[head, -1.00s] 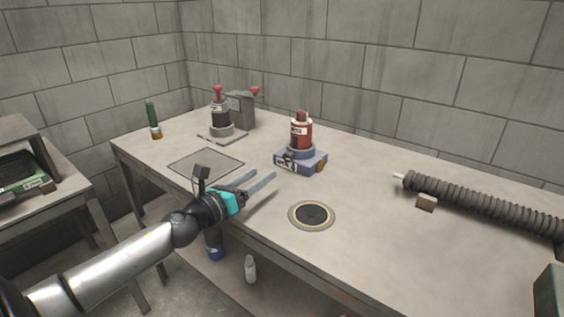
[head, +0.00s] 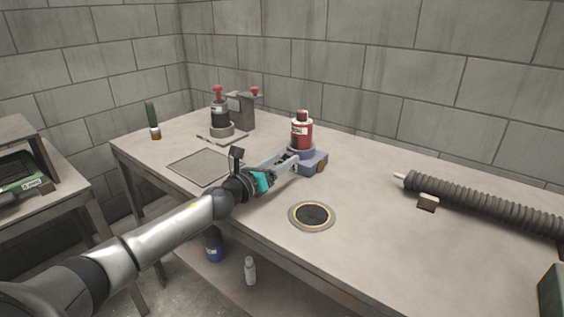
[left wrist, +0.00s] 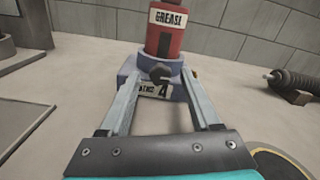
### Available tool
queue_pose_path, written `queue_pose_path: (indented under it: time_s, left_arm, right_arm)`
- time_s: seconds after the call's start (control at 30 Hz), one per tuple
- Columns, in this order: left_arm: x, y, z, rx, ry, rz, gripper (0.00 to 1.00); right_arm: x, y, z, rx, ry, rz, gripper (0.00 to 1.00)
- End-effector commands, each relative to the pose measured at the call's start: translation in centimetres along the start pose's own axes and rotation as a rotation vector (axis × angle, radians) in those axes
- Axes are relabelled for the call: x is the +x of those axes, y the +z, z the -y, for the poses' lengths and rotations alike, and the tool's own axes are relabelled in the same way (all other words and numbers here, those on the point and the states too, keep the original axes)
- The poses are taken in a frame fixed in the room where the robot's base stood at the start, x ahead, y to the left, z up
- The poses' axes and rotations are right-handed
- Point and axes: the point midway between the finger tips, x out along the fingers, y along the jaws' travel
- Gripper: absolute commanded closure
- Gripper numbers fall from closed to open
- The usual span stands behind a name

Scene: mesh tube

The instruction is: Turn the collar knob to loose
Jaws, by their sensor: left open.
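A red canister labelled GREASE (head: 301,132) stands upright in a blue-grey collar on a blue base (head: 315,162) in the head view. The wrist view shows the canister (left wrist: 165,32) above a small dark knob (left wrist: 160,74) on the front of the collar. A label (left wrist: 155,90) lies below the knob, its text partly hidden. My left gripper (head: 287,161) is open and points at the base's front. In the wrist view its fingers (left wrist: 158,80) lie on either side of the knob; contact cannot be told. The head view hides the knob behind the gripper. My right gripper is not in view.
A round dark port with a yellow ring (head: 312,215) lies in the tabletop right of my arm. A ribbed hose (head: 485,205) and small block (head: 428,202) lie at right.

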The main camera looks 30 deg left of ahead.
Motion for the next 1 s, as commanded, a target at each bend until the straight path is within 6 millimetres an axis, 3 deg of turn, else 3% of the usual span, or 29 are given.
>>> queue_pose_path:
  time_s: [0.4, 0.9, 1.0]
  left_arm:
    - [0.44, 0.0, 0.04, 0.0, -0.001, 0.0, 0.36]
    - [0.42, 0.0, 0.05, 0.0, -0.001, 0.0, 0.93]
    - [0.42, 0.0, 0.05, 0.0, -0.001, 0.0, 1.0]
  right_arm:
    - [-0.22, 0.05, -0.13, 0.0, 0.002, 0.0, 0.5]
    - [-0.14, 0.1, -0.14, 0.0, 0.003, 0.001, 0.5]
    - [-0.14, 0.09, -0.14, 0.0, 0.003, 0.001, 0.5]
